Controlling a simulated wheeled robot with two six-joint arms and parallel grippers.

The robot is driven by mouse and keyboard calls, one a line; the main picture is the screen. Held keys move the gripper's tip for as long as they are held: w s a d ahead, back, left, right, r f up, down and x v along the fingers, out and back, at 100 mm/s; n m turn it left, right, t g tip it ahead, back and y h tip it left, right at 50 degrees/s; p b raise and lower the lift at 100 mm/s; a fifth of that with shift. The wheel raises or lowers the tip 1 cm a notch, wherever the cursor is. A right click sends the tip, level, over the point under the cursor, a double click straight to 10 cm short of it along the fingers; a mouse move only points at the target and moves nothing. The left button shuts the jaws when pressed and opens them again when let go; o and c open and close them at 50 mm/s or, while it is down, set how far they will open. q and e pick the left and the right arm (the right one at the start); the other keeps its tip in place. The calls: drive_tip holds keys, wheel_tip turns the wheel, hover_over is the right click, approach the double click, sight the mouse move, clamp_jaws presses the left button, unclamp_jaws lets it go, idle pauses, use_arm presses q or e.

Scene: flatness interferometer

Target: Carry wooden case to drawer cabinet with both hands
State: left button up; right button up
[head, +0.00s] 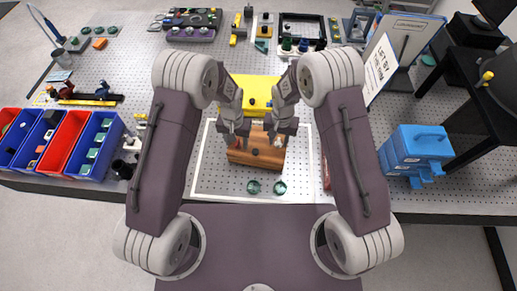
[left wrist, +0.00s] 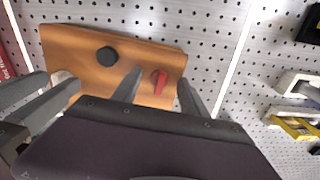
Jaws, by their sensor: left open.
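The wooden case (head: 262,161) lies on the perforated table inside a white outline, in front of my body. In the left wrist view, the case (left wrist: 140,50) has a black knob (left wrist: 107,56) and a red knob (left wrist: 158,80) on it. My left gripper (head: 236,140) is open at the case's left end. Its fingers (left wrist: 160,88) stand on either side of the red knob. My right gripper (head: 280,138) is at the right end, its fingers apart around a pale fitting (left wrist: 64,78). The blue drawer cabinet (head: 413,150) stands on the table at the right.
A yellow box (head: 260,86) lies behind the case, and two small green-topped pieces (head: 266,187) lie in front. A standing sign (head: 382,68) and dark equipment (head: 478,65) are beyond the cabinet. Blue and red bins (head: 62,143) line the left edge.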

use_arm(q)
drive_tip(key=shift+w+a+f, duration=0.1)
use_arm(e)
drive_tip(key=shift+w+a+f, duration=0.1)
use_arm(q)
drive_tip(key=c, duration=0.5)
use_arm(e)
drive_tip(key=c, duration=0.5)
use_arm(q)
drive_tip(key=shift+s, duration=0.2)
drive_tip(key=c, duration=0.5)
use_arm(e)
clamp_jaws()
use_arm(q)
clamp_jaws()
drive_tip(key=shift+w, duration=0.1)
